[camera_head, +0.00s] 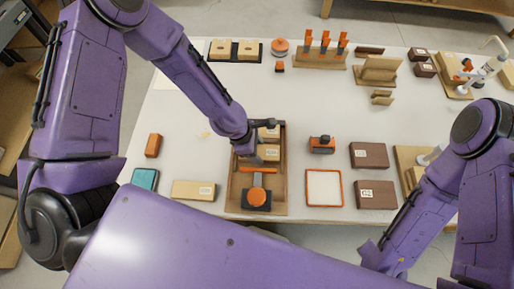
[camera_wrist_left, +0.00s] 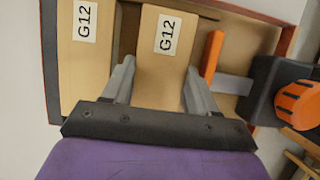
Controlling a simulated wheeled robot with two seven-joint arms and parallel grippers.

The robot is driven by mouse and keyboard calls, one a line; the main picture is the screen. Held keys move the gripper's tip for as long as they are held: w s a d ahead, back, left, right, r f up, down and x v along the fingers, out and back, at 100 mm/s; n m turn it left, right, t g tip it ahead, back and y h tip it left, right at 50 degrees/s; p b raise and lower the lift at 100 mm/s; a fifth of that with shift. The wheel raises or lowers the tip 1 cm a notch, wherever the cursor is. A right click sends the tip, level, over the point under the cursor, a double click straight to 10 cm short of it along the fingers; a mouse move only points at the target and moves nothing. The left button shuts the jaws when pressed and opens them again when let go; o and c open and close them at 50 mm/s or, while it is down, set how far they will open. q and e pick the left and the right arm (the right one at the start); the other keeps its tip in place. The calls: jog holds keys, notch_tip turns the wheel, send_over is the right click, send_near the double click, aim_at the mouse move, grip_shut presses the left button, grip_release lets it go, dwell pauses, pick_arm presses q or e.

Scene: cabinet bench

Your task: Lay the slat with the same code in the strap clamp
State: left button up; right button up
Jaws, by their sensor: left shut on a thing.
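A wooden tray-like frame (camera_head: 282,205) stands at the front middle, with an orange bar (camera_head: 260,170) and a dark clamp block with an orange knob (camera_head: 258,196) in its front part. The bar and knob also show at the right of the left wrist view (camera_wrist_left: 297,104). Two pale wooden slats lie side by side toward the frame's back. Both read G12 in the left wrist view: the outer slat (camera_wrist_left: 82,60) and the slat nearer the bar (camera_wrist_left: 160,75). My left gripper (camera_wrist_left: 155,90) is shut on the nearer slat, one finger on each side. My right gripper is hidden.
A loose pale labelled slat (camera_head: 193,190) lies left of the frame, near a teal item (camera_head: 145,179). An orange-and-black tool (camera_head: 322,144), an orange-edged white square (camera_head: 324,187) and dark labelled blocks (camera_head: 369,155) stand to the right. The table behind the frame is mostly clear.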

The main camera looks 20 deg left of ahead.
pick_arm(q)
jog(key=o, duration=1.4)
notch_tip(320, 180, up, 3)
jog(key=p, duration=0.3)
jog(key=shift+r, duration=0.15)
jog(key=shift+w+r+p, duration=0.1)
jog(key=shift+r+p, duration=0.7)
jog(key=shift+p, duration=0.3)
jog(key=shift+r+p, duration=0.5)
jog(key=shift+r, duration=0.6)
